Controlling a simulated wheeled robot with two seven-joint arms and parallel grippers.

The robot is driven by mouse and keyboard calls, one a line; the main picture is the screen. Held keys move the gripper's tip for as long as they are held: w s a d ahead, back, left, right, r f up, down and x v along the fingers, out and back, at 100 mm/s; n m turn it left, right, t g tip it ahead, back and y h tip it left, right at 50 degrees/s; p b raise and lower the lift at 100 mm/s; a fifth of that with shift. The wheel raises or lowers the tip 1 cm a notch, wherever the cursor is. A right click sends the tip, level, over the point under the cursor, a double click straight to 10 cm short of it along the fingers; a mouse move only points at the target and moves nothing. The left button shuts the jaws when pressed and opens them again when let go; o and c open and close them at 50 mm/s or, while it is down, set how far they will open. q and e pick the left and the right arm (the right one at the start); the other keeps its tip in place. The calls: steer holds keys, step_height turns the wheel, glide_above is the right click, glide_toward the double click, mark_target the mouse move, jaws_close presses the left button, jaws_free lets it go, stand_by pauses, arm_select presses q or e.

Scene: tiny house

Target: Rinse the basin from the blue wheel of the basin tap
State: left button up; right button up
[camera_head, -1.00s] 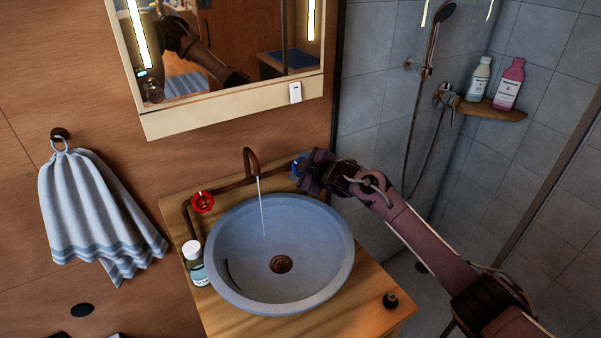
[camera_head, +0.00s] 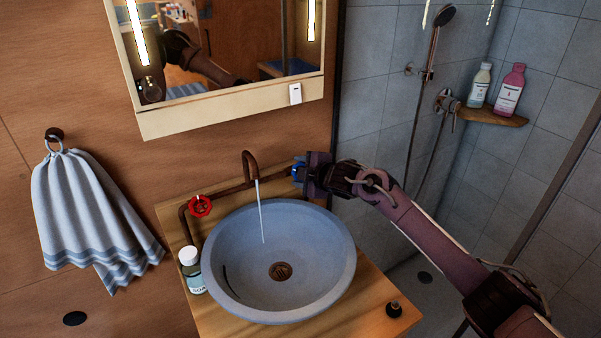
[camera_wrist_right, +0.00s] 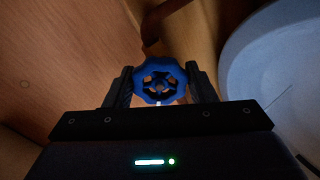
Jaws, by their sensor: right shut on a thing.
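The grey-blue basin (camera_head: 315,270) sits on a wooden counter and also shows in the right wrist view (camera_wrist_right: 285,75). The copper tap (camera_head: 249,165) stands behind it, and a thin stream of water (camera_head: 261,215) falls from its spout into the basin. The blue wheel (camera_head: 298,171) is at the right end of the tap's pipe. My right gripper (camera_head: 304,174) is shut on it; in the right wrist view the blue wheel (camera_wrist_right: 160,82) sits between both fingers. The red wheel (camera_head: 201,206) is at the pipe's left, untouched. My left gripper is not in view.
A soap bottle (camera_head: 191,270) stands left of the basin, close to its rim. A small dark knob-like object (camera_head: 394,309) is at the counter's front right. A mirror cabinet (camera_head: 230,108) hangs above. A towel (camera_head: 90,220) hangs at left.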

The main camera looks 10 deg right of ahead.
steer(key=o, duration=1)
steer(key=shift+c, duration=0.2)
steer(key=b+v, duration=0.1)
steer(key=v, duration=0.6)
steer(key=shift+s+d, duration=0.25)
steer(key=shift+s, duration=0.1)
